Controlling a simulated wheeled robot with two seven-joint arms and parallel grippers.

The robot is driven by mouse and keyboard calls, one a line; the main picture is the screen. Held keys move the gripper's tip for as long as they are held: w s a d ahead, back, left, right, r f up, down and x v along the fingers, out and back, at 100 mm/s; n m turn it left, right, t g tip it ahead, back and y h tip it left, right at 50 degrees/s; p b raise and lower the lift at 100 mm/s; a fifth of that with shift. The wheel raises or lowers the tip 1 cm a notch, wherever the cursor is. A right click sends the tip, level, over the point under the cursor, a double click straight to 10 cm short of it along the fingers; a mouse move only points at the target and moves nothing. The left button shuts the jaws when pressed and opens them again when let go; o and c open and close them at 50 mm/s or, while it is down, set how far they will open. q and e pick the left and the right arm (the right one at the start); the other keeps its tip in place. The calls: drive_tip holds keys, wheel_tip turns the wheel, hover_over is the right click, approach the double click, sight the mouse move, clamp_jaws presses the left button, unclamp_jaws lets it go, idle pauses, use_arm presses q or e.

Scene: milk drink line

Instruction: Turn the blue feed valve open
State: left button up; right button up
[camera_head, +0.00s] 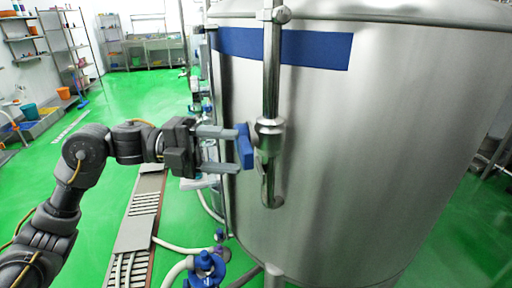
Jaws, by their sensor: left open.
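The blue feed valve handle (245,147) is a small upright blue lever. It sits at the left side of a round metal valve body (269,138) on a vertical steel pipe (271,70) in front of the large steel tank (370,150). My left gripper (237,150) reaches in from the left with its fingers pointing right. It is open, with one finger above the other in the picture. The fingertips are at the blue handle; I cannot tell whether they touch it. My right gripper is not in view.
The tank fills the middle and right. A blue pump (206,268) with pale hoses stands on the green floor below. A floor drain grate (137,225) runs under my left arm. Shelves (68,55) and sinks (153,50) stand far back, with open floor before them.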

sight(240, 153)
use_arm(q)
drive_tip(key=d, duration=0.2)
drive_tip(key=d+p, duration=0.1)
drive_tip(key=d, duration=0.3)
drive_tip(key=shift+s, duration=0.25)
drive_tip(key=shift+c, duration=0.2)
clamp_jaws()
